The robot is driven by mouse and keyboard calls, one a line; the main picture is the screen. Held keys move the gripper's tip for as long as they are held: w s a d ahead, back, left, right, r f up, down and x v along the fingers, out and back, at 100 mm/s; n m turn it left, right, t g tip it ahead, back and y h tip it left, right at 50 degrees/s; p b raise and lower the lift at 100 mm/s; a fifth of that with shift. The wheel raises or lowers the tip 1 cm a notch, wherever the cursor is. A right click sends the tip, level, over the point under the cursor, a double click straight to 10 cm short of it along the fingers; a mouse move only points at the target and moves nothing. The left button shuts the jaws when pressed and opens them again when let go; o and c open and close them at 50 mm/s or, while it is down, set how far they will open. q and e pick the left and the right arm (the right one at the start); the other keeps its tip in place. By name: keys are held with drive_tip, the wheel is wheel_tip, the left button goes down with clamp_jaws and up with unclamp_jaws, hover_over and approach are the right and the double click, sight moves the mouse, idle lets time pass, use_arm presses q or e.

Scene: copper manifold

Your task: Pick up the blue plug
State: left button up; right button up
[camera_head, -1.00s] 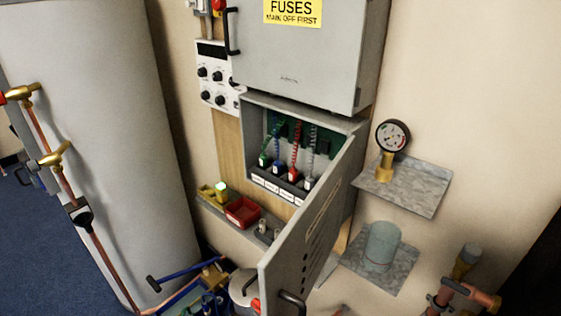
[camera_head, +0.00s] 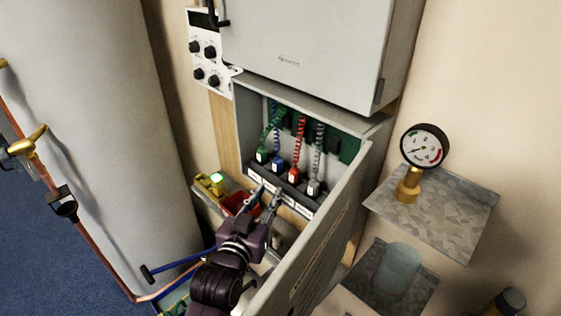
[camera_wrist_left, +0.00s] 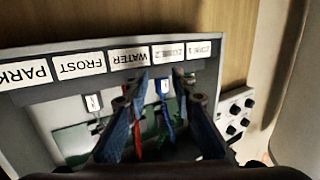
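The blue plug (camera_head: 277,166) stands in the dark rack inside the open lower cabinet, on a coiled blue cord, between the green plug (camera_head: 262,157) and the red plug (camera_head: 294,176). In the left wrist view the blue plug (camera_wrist_left: 163,88) shows its pale face in the gap between my fingers, beyond the tips. My left gripper (camera_head: 267,192) is open and empty, just in front of and below the rack. It also shows in the left wrist view (camera_wrist_left: 160,90). There the red plug is mostly hidden behind one finger. My right gripper is not in view.
A grey plug (camera_head: 315,187) stands at the rack's right end. The open cabinet door (camera_head: 318,240) is close to the right of my left arm. A red bin (camera_head: 236,202) sits on the shelf below. A gauge (camera_head: 424,147) stands on a bracket at right.

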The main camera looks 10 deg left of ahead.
sight(276, 165)
use_arm(q)
drive_tip(key=shift+t, duration=0.6)
drive_tip(key=r, duration=0.1)
drive_tip(key=w+r, duration=0.1)
drive_tip(key=r, duration=0.1)
drive_tip(key=shift+w+r, duration=0.5)
drive_tip(key=shift+w, duration=0.15)
drive_tip(key=shift+w+d+p, duration=0.1)
drive_tip(key=shift+w+p, duration=0.35)
drive_tip(key=shift+w, duration=0.55)
drive_tip(key=w, duration=0.2)
drive_tip(key=w+p, duration=0.1)
drive_tip(key=shift+w+d, duration=0.1)
drive_tip(key=shift+d, duration=0.15)
drive_tip(key=shift+w, duration=0.65)
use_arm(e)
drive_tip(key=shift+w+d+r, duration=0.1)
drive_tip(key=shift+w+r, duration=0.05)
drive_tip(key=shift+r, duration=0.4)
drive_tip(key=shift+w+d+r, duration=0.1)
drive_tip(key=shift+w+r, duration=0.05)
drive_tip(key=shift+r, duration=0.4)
use_arm(q)
clamp_jaws()
